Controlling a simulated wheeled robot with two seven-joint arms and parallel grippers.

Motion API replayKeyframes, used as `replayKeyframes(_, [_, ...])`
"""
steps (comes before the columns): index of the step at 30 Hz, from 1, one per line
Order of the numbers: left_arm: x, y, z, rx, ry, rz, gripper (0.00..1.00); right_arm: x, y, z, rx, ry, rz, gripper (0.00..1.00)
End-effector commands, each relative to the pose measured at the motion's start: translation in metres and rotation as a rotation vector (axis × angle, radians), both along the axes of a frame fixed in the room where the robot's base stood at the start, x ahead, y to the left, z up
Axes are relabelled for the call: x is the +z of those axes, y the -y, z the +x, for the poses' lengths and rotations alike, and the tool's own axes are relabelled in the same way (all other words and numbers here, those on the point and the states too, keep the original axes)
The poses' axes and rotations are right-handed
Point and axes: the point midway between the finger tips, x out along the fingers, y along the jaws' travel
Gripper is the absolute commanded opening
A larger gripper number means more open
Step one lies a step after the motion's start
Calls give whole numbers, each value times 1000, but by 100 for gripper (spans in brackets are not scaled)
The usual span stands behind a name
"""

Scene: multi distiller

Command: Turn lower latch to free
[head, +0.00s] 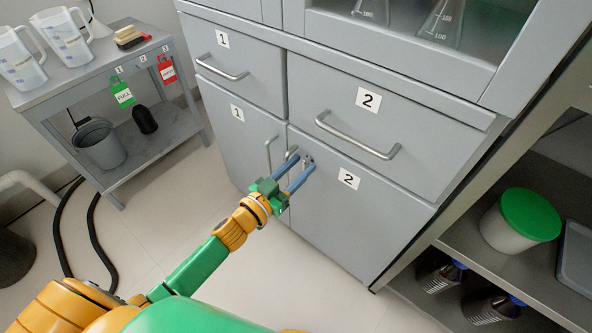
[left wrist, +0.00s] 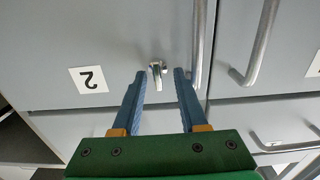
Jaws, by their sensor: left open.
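The lower latch (left wrist: 157,70) is a small metal turn-piece on the grey lower door 2 (head: 340,215), near its upper edge and beside its handle. In the left wrist view, which is upside down, its lever hangs toward the gripper. In the head view it is small and partly hidden by the fingers. My left gripper (left wrist: 160,75) is open, with its blue fingertips on either side of the latch in the picture. I cannot tell if they touch it. The left gripper also shows in the head view (head: 303,164). My right gripper is not in view.
The door 2 handle (left wrist: 198,45) stands close beside one fingertip. The door 1 handle (left wrist: 262,40) is farther right. Drawer 2's handle (head: 358,137) juts out above. A shelf with a green-lidded tub (head: 508,228) stands right; a grey cart (head: 165,128) stands left.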

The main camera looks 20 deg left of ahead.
Motion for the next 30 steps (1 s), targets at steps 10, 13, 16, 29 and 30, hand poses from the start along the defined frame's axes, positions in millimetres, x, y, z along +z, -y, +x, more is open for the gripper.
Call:
replayKeyframes(10, [-1, 0, 1, 1, -2, 0, 7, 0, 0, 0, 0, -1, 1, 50])
replayKeyframes(13, [-1, 0, 1, 1, -2, 0, 0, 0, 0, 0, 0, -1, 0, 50])
replayKeyframes(16, [-1, 0, 1, 1, -2, 0, 0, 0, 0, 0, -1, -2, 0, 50])
replayKeyframes(29, [0, 1, 1, 1, 40, 116, 0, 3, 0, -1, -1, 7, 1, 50])
replayKeyframes(30, [0, 1, 1, 1, 49, 145, 0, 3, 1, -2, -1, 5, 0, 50])
